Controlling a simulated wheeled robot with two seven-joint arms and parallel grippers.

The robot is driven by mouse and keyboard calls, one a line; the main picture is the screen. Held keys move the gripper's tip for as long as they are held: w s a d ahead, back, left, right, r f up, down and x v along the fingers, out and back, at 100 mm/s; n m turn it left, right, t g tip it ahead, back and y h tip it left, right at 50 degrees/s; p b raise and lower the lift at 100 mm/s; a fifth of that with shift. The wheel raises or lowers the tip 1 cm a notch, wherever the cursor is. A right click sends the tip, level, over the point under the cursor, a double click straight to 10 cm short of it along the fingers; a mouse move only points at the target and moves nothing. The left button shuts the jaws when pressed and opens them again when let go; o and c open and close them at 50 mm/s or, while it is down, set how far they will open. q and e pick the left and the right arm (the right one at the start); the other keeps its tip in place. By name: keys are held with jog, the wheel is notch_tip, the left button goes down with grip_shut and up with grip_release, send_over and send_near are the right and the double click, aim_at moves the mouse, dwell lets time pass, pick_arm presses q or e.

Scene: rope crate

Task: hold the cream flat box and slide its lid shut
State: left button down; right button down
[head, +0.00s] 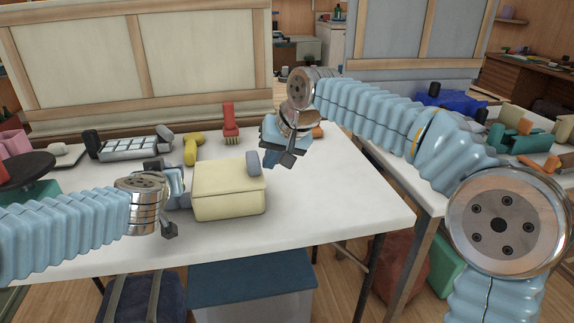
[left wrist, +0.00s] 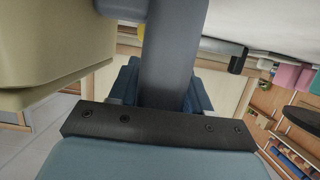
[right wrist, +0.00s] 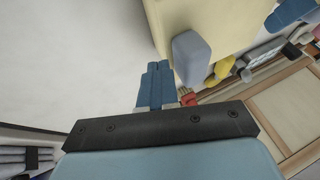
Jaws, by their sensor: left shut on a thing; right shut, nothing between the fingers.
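The cream flat box (head: 230,204) sits near the front edge of the white table, its cream lid lying over the top. Whether the lid is fully closed I cannot tell. A grey block (head: 254,163) stands at the box's right end and shows in the right wrist view (right wrist: 190,58). My left gripper (head: 181,188) is at the box's left side, shut on a grey handle (left wrist: 172,50) beside the box wall (left wrist: 50,50). My right gripper (head: 270,158) is shut and empty, just right of the grey block and apart from it; its fingers (right wrist: 155,85) are together.
A dark round disc (head: 22,168) is at the far left. The table to the right of the box is clear.

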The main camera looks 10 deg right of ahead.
pick_arm(q)
jog(key=shift+f, duration=0.15)
pick_arm(e)
jog(key=shift+r, duration=1.55)
jog(key=shift+d+r, duration=0.3)
jog(key=shift+r, duration=0.6)
jog(key=shift+d+r, duration=0.25)
jog(key=shift+r, duration=0.6)
pick_arm(q)
jog(key=shift+c, duration=2.1)
grip_release()
jog(key=v, duration=1.2)
